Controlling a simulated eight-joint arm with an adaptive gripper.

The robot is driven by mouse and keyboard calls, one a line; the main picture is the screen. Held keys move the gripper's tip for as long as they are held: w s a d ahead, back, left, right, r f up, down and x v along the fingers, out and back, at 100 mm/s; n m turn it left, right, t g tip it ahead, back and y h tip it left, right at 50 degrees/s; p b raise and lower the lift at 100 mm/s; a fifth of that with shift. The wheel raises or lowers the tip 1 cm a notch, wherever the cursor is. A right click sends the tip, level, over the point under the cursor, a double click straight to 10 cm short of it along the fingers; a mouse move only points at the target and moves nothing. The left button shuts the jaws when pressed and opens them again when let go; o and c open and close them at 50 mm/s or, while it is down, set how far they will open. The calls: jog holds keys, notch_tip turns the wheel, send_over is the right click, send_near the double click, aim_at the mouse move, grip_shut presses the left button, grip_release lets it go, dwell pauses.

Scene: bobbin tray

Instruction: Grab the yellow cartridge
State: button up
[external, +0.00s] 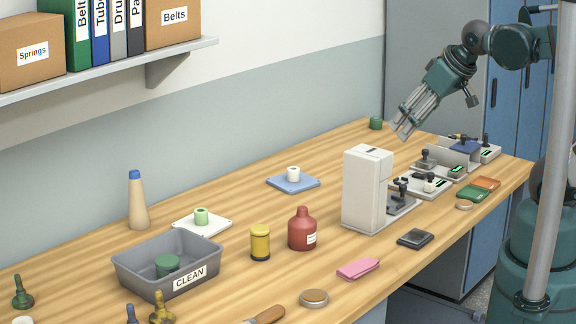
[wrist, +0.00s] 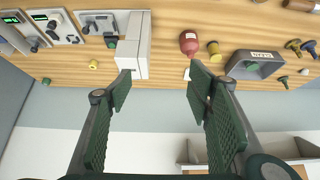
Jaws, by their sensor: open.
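The yellow cartridge (external: 260,242), an upright cylinder with a dark base, stands on the bench between the grey bin and the red bottle. It also shows in the wrist view (wrist: 213,48), beyond the right finger and beside the bottle. My gripper (external: 403,126) is high above the far right of the bench, well away from the cartridge. In the wrist view my gripper (wrist: 160,90) has its two green pads wide apart, with nothing between them.
A red bottle (external: 302,230) stands close right of the cartridge, and a grey CLEAN bin (external: 140,278) stands left. A tall white machine (external: 367,190) rises between my gripper and the cartridge. A smaller yellow thing (wrist: 94,64) lies near the machine in the wrist view.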

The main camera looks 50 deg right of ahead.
jog(key=shift+c, duration=0.7)
jog(key=n+g+b, duration=0.3)
jog(key=n+g, duration=0.3)
jog(key=n, duration=0.8)
send_over(260, 229)
jog(key=s+d, duration=0.4)
jog(key=d, duration=0.3)
notch_tip(260, 229, down, 15)
jog(key=w+a+f+n, duration=0.1)
jog(key=a+f, duration=0.1)
jog(key=f, duration=0.1)
jog(key=w+a+f+n, duration=0.1)
jog(key=a+f, duration=0.1)
jog(key=f, duration=0.1)
jog(key=w+a+f+n+g, duration=0.1)
jog(key=w+a+f, duration=0.1)
jog(key=f, duration=0.1)
jog(key=shift+a+f+n, duration=0.15)
jog(key=shift+a+n, duration=0.1)
jog(key=shift+n, duration=0.15)
jog(key=shift+a+f, duration=0.25)
jog(key=shift+f, duration=0.15)
